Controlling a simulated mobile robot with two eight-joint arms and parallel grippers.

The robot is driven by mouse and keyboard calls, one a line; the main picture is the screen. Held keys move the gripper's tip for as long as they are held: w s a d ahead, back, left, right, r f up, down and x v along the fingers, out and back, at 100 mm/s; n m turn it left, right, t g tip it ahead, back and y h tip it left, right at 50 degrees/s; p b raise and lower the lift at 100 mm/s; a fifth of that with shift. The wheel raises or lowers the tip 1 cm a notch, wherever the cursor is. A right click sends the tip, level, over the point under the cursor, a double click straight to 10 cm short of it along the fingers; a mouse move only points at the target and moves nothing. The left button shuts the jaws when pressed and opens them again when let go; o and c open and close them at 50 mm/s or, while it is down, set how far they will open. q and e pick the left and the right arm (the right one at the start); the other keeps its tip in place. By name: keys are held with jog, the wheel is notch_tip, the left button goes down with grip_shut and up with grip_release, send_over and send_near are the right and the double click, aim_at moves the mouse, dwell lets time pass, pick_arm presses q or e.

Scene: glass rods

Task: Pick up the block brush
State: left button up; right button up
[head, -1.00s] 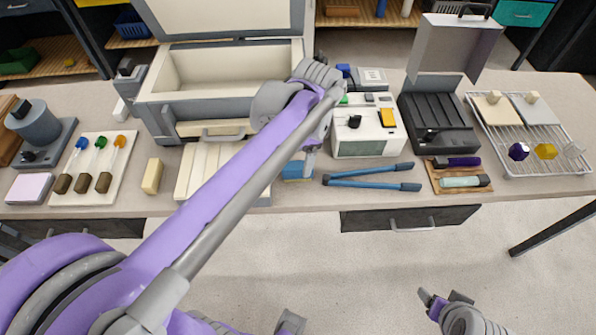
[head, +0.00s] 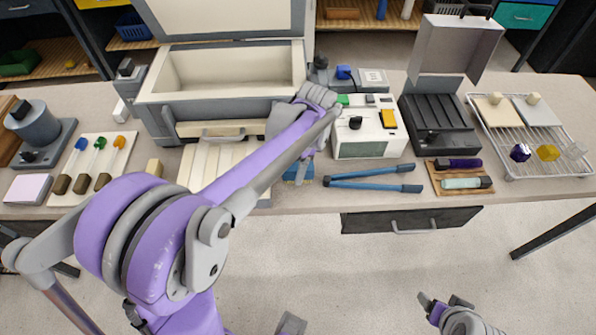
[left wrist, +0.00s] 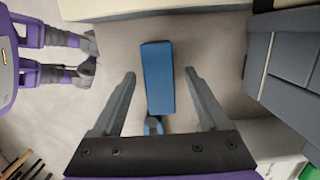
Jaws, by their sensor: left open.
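The block brush, a blue block (head: 291,173), is at the table's front edge, right of a pale slatted board. My left gripper (head: 306,170) is over it and partly hides it in the head view. In the left wrist view the blue block (left wrist: 157,75) appears between the two spread fingers of my left gripper (left wrist: 160,74), with a gap on each side. The left gripper is open and holds nothing. Part of my right arm's end (head: 440,308) shows low in the head view; its jaws are not clear.
Blue-handled tongs (head: 372,178) lie just right of the brush. Behind stands a white instrument (head: 365,147). The pale slatted board (head: 205,165) is close on the left, with a big open grey chest (head: 225,104) behind it. A drawer (head: 410,220) is under the table edge.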

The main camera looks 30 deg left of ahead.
pick_arm(q)
jog(key=shift+a+f, duration=0.1)
jog(key=shift+f, duration=0.65)
grip_shut()
notch_tip(320, 180, up, 10)
jog(key=shift+s+r+p, duration=0.1)
jog(key=shift+p, duration=0.2)
